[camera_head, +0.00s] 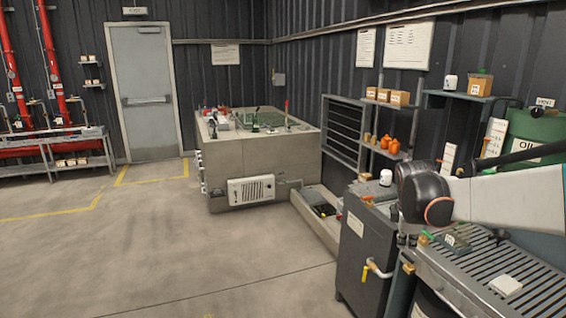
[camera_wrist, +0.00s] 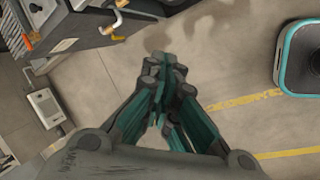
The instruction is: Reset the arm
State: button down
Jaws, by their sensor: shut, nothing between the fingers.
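My gripper (camera_wrist: 168,75) shows in the wrist view with its teal and grey fingers together and nothing between them. It hangs over bare concrete floor, apart from any object. In the head view my arm reaches in from the right edge, above the slatted bench and beside the dark cabinet.
A dark cabinet (camera_head: 362,245) with a yellow-tipped handle (camera_head: 366,272) stands below my arm. A slatted bench (camera_head: 490,275) is at right. A concrete pump block (camera_head: 225,165) stands mid-room. A grey door (camera_head: 147,92) and red pipes (camera_head: 52,45) are behind. Floor at left is clear.

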jog(key=s+a+m+t+y, duration=0.1)
jog(key=s+a+m, duration=0.3)
jog(key=s, duration=0.5)
jog(key=s+a+r+m+t+y, duration=0.1)
jog(key=s+a+m, duration=0.4)
jog(key=s, duration=0.5)
jog(key=s+a+m+t, duration=0.1)
jog(key=s+a+m, duration=0.3)
jog(key=s, duration=0.6)
jog(key=shift+a+r+m+y, duration=0.25)
jog(key=shift+a+m+y, duration=0.1)
jog(key=shift+m+y, duration=0.05)
jog(key=shift+s, duration=0.1)
